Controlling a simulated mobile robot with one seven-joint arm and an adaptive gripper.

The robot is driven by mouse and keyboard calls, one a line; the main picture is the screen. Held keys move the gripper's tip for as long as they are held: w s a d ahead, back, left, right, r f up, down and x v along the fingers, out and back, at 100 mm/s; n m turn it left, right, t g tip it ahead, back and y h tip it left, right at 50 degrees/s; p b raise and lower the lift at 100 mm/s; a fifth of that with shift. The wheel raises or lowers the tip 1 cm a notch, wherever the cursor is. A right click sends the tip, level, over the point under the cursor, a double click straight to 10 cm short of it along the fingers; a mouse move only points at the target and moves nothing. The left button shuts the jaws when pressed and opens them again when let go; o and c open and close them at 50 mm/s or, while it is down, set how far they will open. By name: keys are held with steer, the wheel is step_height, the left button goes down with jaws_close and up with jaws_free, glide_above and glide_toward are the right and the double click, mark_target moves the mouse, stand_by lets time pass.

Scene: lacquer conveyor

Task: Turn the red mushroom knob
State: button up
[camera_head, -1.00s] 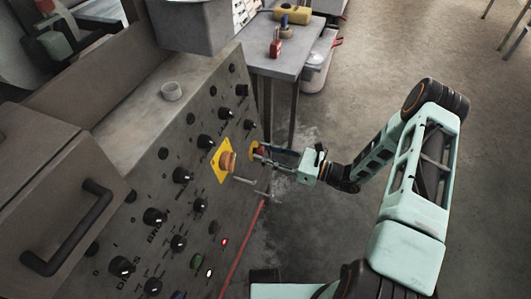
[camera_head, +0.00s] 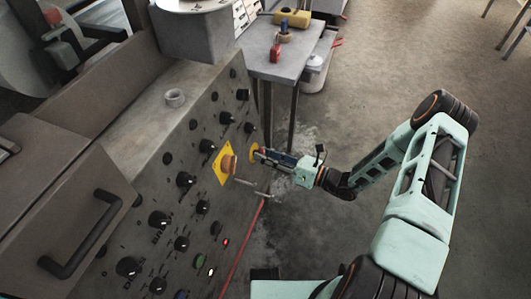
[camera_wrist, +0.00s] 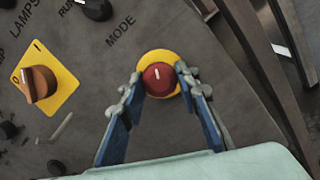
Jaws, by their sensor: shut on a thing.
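The red mushroom knob (camera_wrist: 157,80) sits on a round yellow plate (camera_wrist: 159,57) on the grey control panel. Its white mark points nearly straight up in the wrist view. My gripper (camera_wrist: 158,78) has one blue finger on each side of the knob and is shut on it. In the head view my gripper (camera_head: 264,153) reaches the panel's right edge from the right. There the knob is mostly hidden by the fingers, with part of the yellow plate (camera_head: 253,152) showing.
An orange rotary switch (camera_wrist: 39,84) on a yellow square plate lies left of the knob. A metal lever (camera_head: 252,187) sticks out just below my gripper. Several black knobs cover the panel.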

steer(key=shift+m, duration=0.8)
steer(key=shift+m+p, duration=0.3)
steer(key=o, duration=1.2)
steer(key=shift+c, duration=0.2)
steer(key=v, duration=1.2)
steer(key=shift+s+a+r, duration=0.1)
steer(key=shift+r, duration=0.05)
steer(key=shift+c, duration=0.2)
